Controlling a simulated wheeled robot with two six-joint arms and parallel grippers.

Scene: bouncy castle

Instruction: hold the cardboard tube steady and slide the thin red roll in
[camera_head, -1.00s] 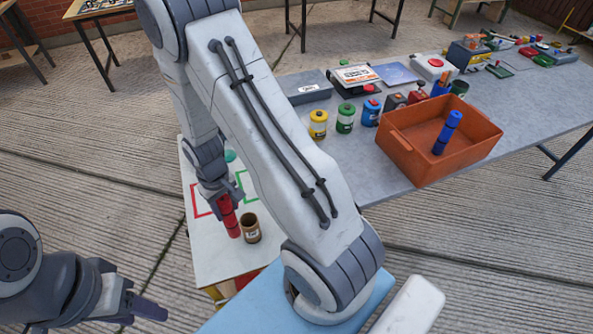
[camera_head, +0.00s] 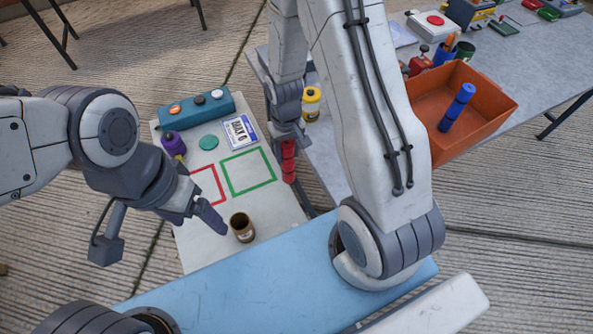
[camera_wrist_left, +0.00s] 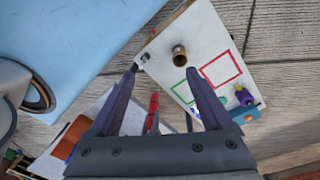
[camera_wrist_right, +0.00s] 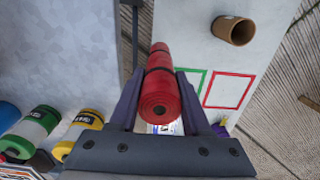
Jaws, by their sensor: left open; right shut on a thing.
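The cardboard tube (camera_head: 242,227) stands upright on the white table, open end up, near its front edge. It also shows in the left wrist view (camera_wrist_left: 179,55) and the right wrist view (camera_wrist_right: 234,30). My left gripper (camera_head: 216,222) is open, just left of the tube in the head view and not touching it as far as I can tell. My right gripper (camera_wrist_right: 157,88) is shut on the thin red roll (camera_wrist_right: 160,90). The roll hangs roughly upright in the head view (camera_head: 289,161), above the table's right edge, apart from the tube.
The white table (camera_head: 200,250) carries red and green outlined squares, a teal box (camera_head: 195,108), a purple bottle (camera_head: 173,144) and a label card (camera_head: 240,132). A grey table at right holds an orange bin (camera_head: 480,95) with a blue roll (camera_head: 457,108) and a yellow canister (camera_head: 311,104).

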